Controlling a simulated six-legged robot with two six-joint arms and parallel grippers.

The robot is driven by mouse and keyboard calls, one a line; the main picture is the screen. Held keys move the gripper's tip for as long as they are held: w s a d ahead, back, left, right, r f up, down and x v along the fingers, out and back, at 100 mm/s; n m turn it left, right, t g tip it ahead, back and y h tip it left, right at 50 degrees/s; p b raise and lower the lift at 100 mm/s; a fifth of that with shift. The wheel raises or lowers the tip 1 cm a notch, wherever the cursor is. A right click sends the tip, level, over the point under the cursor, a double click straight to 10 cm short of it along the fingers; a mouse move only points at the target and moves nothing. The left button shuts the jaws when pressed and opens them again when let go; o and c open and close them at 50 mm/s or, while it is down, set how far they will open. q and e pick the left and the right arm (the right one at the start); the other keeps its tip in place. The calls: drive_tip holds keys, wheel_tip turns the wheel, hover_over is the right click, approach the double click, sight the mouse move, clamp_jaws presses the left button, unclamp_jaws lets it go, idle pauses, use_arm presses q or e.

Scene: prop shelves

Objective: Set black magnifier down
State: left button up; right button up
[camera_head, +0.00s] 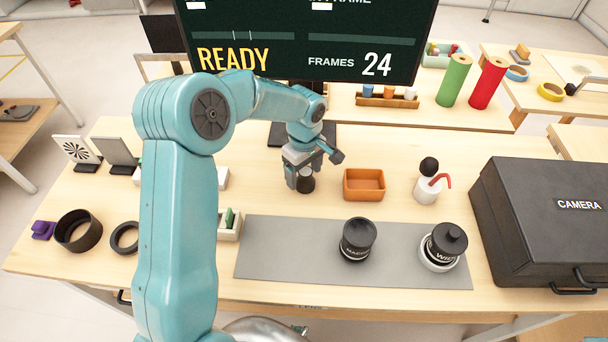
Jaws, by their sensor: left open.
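My left gripper (299,180) reaches over the middle of the table from the left and points down. It is open, with a small black round object (307,184) at its fingertips. This appears to be the black magnifier; it looks upright on the bare wood, just behind the grey mat (300,265). The gripper partly hides it, and I cannot tell whether the fingers touch it. My right gripper is not in view.
An orange tray (364,184) stands right of the gripper, then a white bottle (427,189) and a black camera case (545,225). The mat's left half is clear.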

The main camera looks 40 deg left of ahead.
sight(304, 170)
use_arm(q)
wheel_tip(304, 170, up, 10)
drive_tip(key=shift+r, duration=0.15)
drive_tip(key=shift+d, duration=0.1)
idle(0.6)
